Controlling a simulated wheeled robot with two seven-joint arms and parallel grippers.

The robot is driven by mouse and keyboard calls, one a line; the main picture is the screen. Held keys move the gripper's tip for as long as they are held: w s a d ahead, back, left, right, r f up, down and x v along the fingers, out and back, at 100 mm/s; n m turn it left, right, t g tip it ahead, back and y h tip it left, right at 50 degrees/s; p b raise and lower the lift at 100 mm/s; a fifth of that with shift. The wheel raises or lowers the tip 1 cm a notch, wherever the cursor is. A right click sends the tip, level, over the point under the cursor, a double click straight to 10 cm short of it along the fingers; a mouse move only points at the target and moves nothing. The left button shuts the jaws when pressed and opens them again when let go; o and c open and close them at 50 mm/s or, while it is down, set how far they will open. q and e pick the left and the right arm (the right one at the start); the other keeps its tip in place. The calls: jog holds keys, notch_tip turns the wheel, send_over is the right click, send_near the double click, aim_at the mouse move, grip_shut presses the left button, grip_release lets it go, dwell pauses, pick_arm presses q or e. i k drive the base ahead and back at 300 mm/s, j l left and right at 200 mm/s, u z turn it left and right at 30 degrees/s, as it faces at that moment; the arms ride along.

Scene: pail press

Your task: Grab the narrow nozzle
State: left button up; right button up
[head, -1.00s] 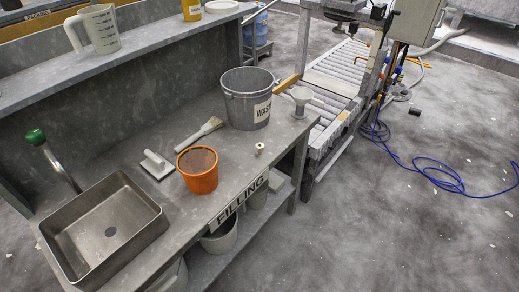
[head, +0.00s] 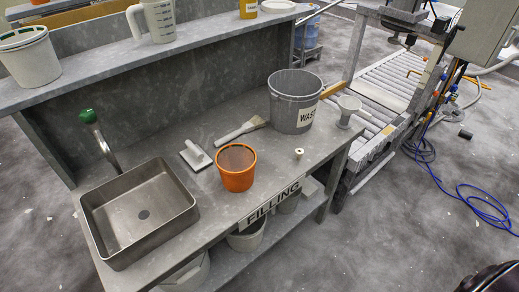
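Neither of my grippers shows in the head view. A dark shape at the bottom right corner is cut off, and I cannot tell what it is.
The grey bench (head: 196,217) holds a sink (head: 143,213), an orange pot (head: 237,168), a brush (head: 242,130), a white-handled trowel (head: 195,156) and the WASTE bucket (head: 295,101). A roller conveyor (head: 385,88) is at the right. A blue hose (head: 485,205) lies on the floor.

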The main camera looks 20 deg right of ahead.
aim_at(300, 151)
jog(key=l+u, duration=0.4)
jog(key=l, duration=0.3)
jog(key=l+u, duration=0.45)
jog(key=l, duration=0.3)
jog(key=k+l+u, duration=0.1)
jog(key=l+u, duration=0.3)
jog(key=l, duration=0.3)
